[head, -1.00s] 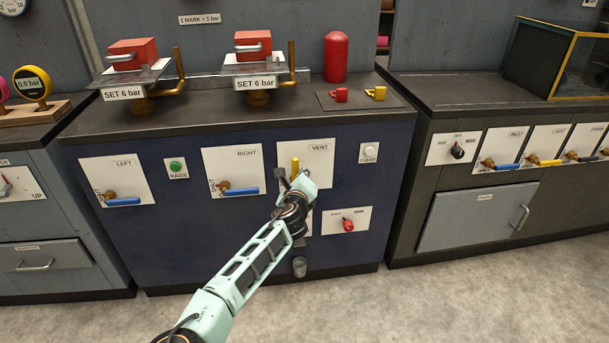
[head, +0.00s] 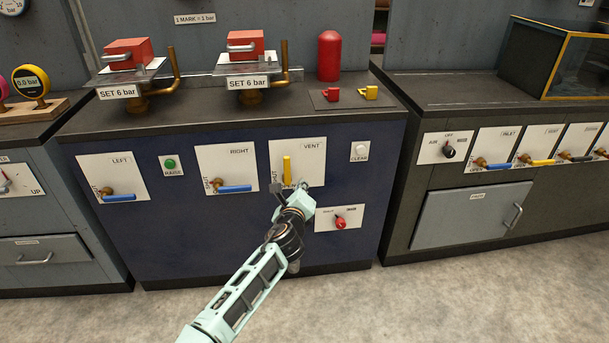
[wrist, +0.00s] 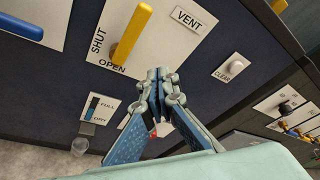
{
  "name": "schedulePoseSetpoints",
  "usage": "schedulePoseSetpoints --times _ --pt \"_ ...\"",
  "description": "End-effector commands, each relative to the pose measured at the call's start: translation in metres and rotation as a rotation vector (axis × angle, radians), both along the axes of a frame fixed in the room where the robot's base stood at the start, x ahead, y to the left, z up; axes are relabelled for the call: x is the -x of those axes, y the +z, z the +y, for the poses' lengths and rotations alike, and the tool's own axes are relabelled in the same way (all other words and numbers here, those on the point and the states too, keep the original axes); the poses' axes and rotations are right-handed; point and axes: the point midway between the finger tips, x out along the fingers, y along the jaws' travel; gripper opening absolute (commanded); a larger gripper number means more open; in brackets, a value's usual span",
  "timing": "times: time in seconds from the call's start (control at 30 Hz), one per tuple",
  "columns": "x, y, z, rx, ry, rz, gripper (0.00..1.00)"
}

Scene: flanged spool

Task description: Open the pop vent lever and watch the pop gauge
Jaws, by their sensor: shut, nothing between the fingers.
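The yellow vent lever (head: 287,169) stands upright on the white VENT plate (head: 313,160) on the blue cabinet front. In the wrist view the yellow lever (wrist: 131,33) has its lower end beside the OPEN label, with SHUT to its left. My gripper (head: 289,187) is just below the lever, in front of the plate's lower edge. In the wrist view my gripper (wrist: 160,74) is shut and empty, with a gap between it and the lever. A yellow gauge (head: 31,83) at the far left reads 0.0 bar; I cannot tell whether it is the pop gauge.
Blue LEFT (head: 118,197) and RIGHT (head: 235,189) levers lie level on their plates. A CLEAR button (head: 360,150) is right of the vent plate, and a red knob (head: 340,222) is below. The floor in front is clear.

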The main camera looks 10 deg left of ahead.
Motion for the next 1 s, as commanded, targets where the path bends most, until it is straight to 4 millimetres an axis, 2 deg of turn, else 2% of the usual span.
schedulePoseSetpoints --times 0.1,0.27,0.8,0.87,0.97,1.0 --pt "0.014 0.0 0.001 0.001 0.0 0.001 0.0" --pt "0.023 0.0 0.001 0.0 -0.001 0.0 0.0" --pt "0.024 0.0 -0.001 -0.004 -0.006 0.001 0.0" --pt "0.023 0.001 -0.006 -0.022 -0.021 0.001 0.0" --pt "0.019 0.003 -0.027 -0.105 -0.09 0.004 0.0" --pt "0.017 0.005 -0.039 -0.157 -0.132 0.004 0.0"
